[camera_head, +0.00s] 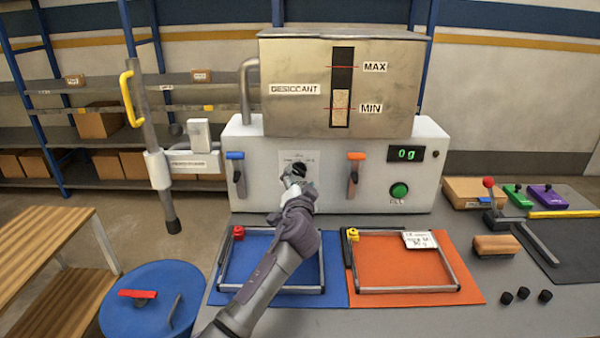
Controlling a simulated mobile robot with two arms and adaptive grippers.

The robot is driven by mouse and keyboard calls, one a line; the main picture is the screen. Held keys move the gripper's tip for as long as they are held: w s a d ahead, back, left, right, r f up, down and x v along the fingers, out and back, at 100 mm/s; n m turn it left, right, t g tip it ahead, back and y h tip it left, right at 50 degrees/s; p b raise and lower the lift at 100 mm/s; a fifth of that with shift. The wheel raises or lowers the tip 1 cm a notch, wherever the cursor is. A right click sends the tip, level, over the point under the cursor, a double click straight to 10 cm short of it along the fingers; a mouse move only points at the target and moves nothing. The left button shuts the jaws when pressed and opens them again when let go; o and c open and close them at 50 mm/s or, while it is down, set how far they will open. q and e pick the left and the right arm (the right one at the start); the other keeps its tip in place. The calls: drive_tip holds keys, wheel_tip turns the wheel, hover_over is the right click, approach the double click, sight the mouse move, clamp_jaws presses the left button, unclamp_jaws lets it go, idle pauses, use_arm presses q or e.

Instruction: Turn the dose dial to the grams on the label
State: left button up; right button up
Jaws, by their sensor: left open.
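The dispenser (335,195) is a white box with a metal desiccant hopper on top. Its green display (406,153) reads 0 g. My left gripper (292,180) is open at the white dial plate (298,156) on the dispenser's front. A dark knob, seemingly the dose dial (299,169), shows just above the fingertips; the gripper hides part of the plate, and I cannot tell whether they touch. A white label (420,240) with handwriting too small to read lies at the orange mat's frame. My right gripper is not in view.
A green button (399,191) sits under the display. Blue (258,246) and orange (415,280) mats with metal frames lie in front. Black caps (523,293) lie at the right.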

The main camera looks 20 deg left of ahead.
sight(300, 172)
use_arm(q)
drive_tip(key=x, duration=0.2)
drive_tip(key=shift+w, duration=0.3)
drive_tip(key=shift+w+a, duration=0.2)
drive_tip(key=shift+w, duration=0.35)
drive_tip(key=shift+c, duration=0.2)
drive_tip(key=c, duration=1.1)
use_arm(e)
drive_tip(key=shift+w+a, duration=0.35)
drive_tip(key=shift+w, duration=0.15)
